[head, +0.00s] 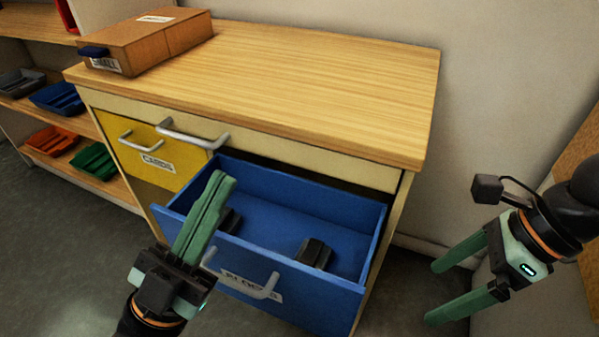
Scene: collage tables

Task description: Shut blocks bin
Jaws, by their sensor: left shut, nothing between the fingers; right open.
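The blocks bin is a blue drawer (338,289) in the wooden cabinet, pulled well out. Its front carries a silver handle and a white label that is partly hidden. Inside lie dark blocks (316,254), one of them partly behind my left gripper. My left gripper (221,180) is shut and empty, and it overlaps the left part of the drawer front in the picture. I cannot tell whether it touches the drawer. My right gripper (431,293) is open and empty, to the right of the cabinet and apart from the drawer.
A yellow drawer (178,178) labelled CARDS is left of the blue one. A brown box (152,41) sits on the cabinet top (290,75), which is otherwise clear. Shelves with coloured trays (52,140) stand at the left. A wall (510,90) is at the right.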

